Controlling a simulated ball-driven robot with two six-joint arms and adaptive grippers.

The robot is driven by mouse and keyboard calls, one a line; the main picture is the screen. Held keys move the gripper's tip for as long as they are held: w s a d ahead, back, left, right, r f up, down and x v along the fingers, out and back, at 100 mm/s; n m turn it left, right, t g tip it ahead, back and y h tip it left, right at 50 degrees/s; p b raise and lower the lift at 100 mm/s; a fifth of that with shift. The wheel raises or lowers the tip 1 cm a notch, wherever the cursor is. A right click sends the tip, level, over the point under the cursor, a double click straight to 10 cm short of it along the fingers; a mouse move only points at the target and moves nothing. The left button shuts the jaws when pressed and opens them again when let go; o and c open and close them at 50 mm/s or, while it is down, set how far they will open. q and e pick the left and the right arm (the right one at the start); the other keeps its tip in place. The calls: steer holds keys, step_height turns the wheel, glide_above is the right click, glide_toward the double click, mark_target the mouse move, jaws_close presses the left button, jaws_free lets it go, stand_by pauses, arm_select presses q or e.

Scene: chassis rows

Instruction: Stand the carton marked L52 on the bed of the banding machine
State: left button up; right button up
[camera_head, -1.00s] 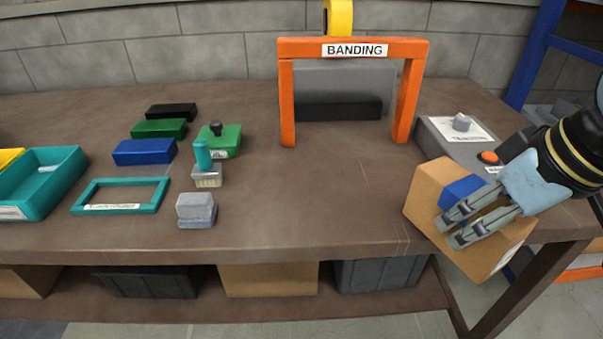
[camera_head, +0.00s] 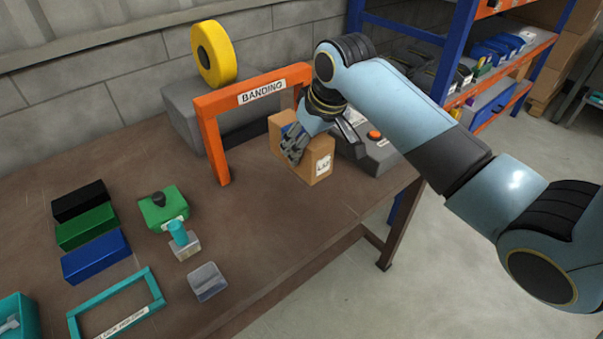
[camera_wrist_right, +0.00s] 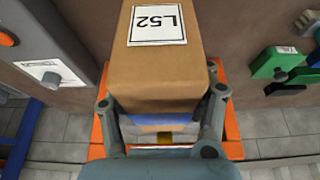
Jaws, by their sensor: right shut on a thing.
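The brown carton (camera_head: 305,172) has a white label; in the right wrist view the carton (camera_wrist_right: 155,80) reads L52, upside down in the picture. My right gripper (camera_head: 293,148) is shut on it, with fingers on both sides in the wrist view (camera_wrist_right: 160,102). The carton looks roughly upright, by the right leg of the banding machine's orange arch (camera_head: 216,150). I cannot tell whether its underside touches the table or machine bed. The carton and my arm hide that leg and part of the bed. My left gripper is not in view.
A grey control box (camera_head: 378,155) with an orange button stands right of the carton. Black (camera_head: 80,201), green (camera_head: 86,227) and blue (camera_head: 96,256) blocks, a stamp (camera_head: 184,240) and a teal frame (camera_head: 153,287) lie left.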

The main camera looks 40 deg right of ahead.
mark_target(322, 145)
step_height(322, 145, down, 9)
steer(key=shift+a+r, duration=0.1)
steer(key=shift+r, duration=0.1)
stand_by(0.3)
steer(key=o, duration=1.6)
steer(key=shift+f, duration=0.15)
steer(key=shift+c, duration=0.2)
steer(key=v, duration=1.2)
steer(key=shift+p, duration=0.35)
